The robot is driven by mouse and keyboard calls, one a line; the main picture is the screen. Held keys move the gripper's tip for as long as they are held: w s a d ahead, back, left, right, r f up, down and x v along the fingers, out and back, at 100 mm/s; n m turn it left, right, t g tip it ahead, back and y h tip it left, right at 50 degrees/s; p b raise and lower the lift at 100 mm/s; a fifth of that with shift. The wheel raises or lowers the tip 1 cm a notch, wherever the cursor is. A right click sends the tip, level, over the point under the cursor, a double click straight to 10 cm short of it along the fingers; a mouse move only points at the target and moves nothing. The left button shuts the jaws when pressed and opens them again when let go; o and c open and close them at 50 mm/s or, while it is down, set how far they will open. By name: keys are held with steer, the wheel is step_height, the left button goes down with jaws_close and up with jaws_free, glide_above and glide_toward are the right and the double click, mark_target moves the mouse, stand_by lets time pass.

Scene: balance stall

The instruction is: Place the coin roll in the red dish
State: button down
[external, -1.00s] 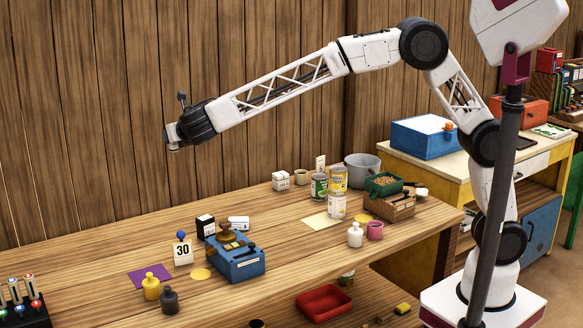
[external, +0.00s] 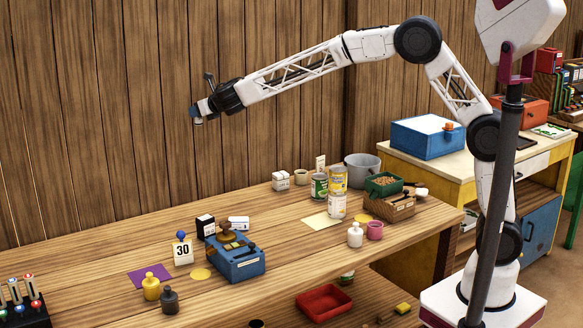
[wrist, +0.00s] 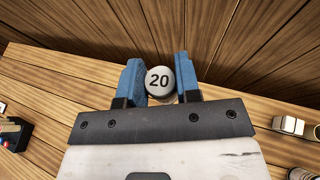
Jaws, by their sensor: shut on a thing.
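My gripper (external: 197,115) is high above the table at the far left end of my raised arm. In the wrist view its two blue fingers are shut on a round, pale thing marked 20 (wrist: 158,80), seen end-on. It is likely the coin roll, but its length is hidden by the view. A shallow red tray (external: 324,301) lies on the shelf below the tabletop. It is the only red dish-like thing I can make out, and it is far below and to the right of my gripper.
A blue box-like device (external: 240,266) stands on the wooden table beside a card marked 30 (external: 183,254). Yellow and dark bottles stand in front of a purple mat (external: 143,278). Cans (external: 337,180), a grey bucket (external: 362,166) and a crate (external: 391,207) crowd the right end.

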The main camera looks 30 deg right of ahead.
steer(key=w+d+n+g+y, duration=0.1)
steer(key=w+d, duration=0.3)
steer(key=d, duration=0.6)
steer(key=w+d+n+y, duration=0.1)
steer(key=w+d, duration=0.4)
steer(key=d, duration=0.4)
steer(key=w+d+n+g+y, duration=0.1)
steer(key=w+d, duration=0.3)
steer(key=d, duration=0.6)
steer(key=s+d+n+g+y, duration=0.1)
steer(key=s+d, duration=0.2)
steer(key=d, duration=1.2)
steer(key=s+d+n+g+y, duration=0.1)
steer(key=s+d+n, duration=0.1)
steer(key=d, duration=1.4)
steer(key=s+d+n+g+y, duration=0.1)
steer(key=s+d+y, duration=0.15)
steer(key=d, duration=1.25)
step_height(320, 180, down, 25)
steer(key=shift+s+d+h, duration=0.15)
steer(key=shift+h, duration=0.2)
steer(key=shift+f, duration=0.2)
steer(key=shift+f, duration=3)
